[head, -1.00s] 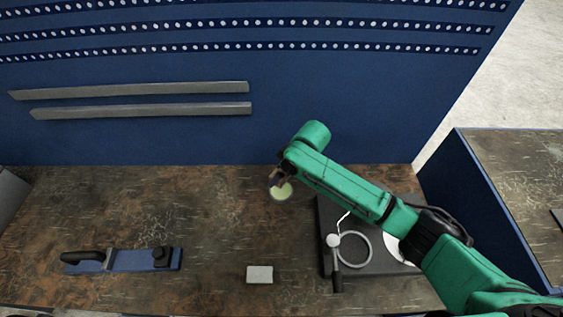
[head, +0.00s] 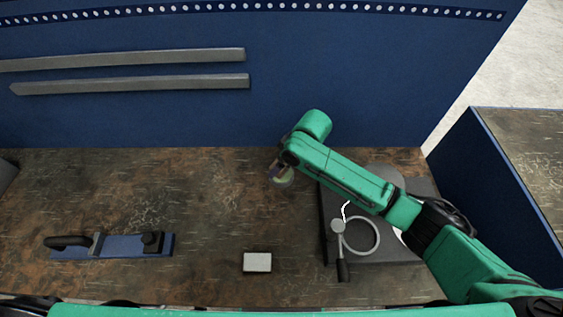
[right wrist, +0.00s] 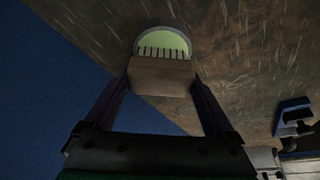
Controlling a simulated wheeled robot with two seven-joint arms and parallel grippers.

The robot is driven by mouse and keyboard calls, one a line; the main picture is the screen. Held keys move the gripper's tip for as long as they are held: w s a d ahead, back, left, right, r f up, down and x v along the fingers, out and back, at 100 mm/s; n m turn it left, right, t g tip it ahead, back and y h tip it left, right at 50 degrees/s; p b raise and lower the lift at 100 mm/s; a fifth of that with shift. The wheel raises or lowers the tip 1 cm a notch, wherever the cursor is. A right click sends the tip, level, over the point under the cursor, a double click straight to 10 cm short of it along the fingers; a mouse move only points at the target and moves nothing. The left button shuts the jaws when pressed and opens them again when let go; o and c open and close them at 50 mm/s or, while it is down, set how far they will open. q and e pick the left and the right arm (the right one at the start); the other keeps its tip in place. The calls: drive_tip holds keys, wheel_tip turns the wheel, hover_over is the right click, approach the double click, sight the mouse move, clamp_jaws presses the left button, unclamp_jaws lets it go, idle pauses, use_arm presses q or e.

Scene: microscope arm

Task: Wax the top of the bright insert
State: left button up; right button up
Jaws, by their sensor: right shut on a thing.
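My right gripper (right wrist: 160,100) is shut on a brown wooden brush (right wrist: 161,75) with a row of black bristles. The bristles lie over a round container with a pale green inside (right wrist: 175,39); whether they touch it I cannot tell. In the head view the container (head: 285,181) stands on the table below my right gripper (head: 277,170), partly hidden by it. A small light grey block (head: 257,262) lies near the front edge. A pale thing (head: 401,235) shows beside my right arm on the dark base. I cannot tell which of these is the bright insert. My left gripper is out of view.
The dark base (head: 345,258) at right carries a grey ring (head: 377,236) and a black-handled lever (head: 342,268). A blue plate with a black handle (head: 125,246) lies at front left. Grey bars (head: 130,86) are on the blue back wall. The table's middle left is clear.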

drive_tip(key=shift+f, duration=0.45)
idle(0.5)
drive_tip(key=shift+s+f, duration=0.1)
idle(1.4)
wheel_tip(320, 180, up, 7)
drive_tip(key=p, duration=0.8)
idle(0.7)
